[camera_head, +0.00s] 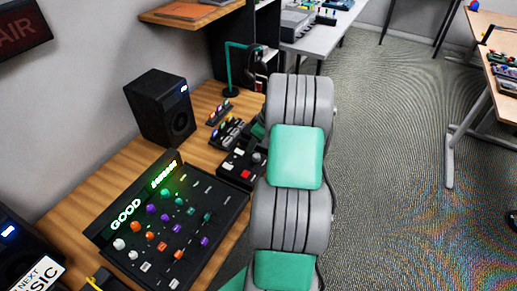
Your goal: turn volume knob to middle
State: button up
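A black mixing console (172,222) lies on the wooden desk at lower left. It has rows of white, orange, purple and green knobs (151,209), and a lit panel (127,214) reading "GOOD" with green bars. A smaller black control box (237,168) with red and white buttons and a round grey knob (256,158) stands behind it, partly covered by my arm. I cannot tell which knob is the volume knob or read its setting. My grey and green arm runs up the middle; my gripper does not show.
The wooden desk (213,98) also carries a black speaker (161,107), small racks of coloured parts (227,131) and a green stand (232,70) with headphones. Another table (490,30) is at upper right. Carpet right of my arm is clear.

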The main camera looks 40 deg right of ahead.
aim_at(257, 155)
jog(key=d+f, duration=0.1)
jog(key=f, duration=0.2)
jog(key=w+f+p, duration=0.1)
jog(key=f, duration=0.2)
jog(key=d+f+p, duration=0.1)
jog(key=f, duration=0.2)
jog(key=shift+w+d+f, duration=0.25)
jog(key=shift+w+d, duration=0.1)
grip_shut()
